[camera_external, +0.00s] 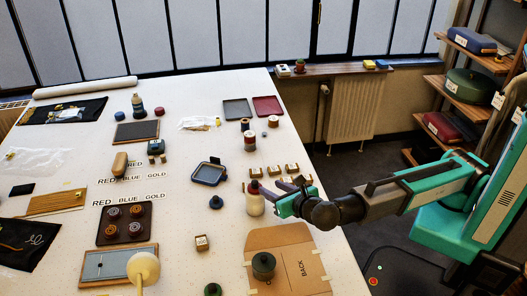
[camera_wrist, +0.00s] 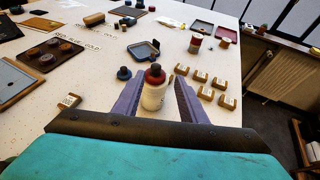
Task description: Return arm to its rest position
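My arm (camera_external: 400,192) reaches left from my base over the right edge of the table. My gripper (camera_external: 277,190) is low over the table, and its purple fingers also show in the wrist view (camera_wrist: 156,77). Nothing appears gripped.
Several small wooden blocks with white labels (camera_wrist: 207,94) lie beside the right finger. A tan folder (camera_external: 288,262) with a dark round pot (camera_external: 263,265) lies nearer the front. A blue tray (camera_external: 209,174) is left of the bottle. Shelves (camera_external: 455,87) stand behind my arm.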

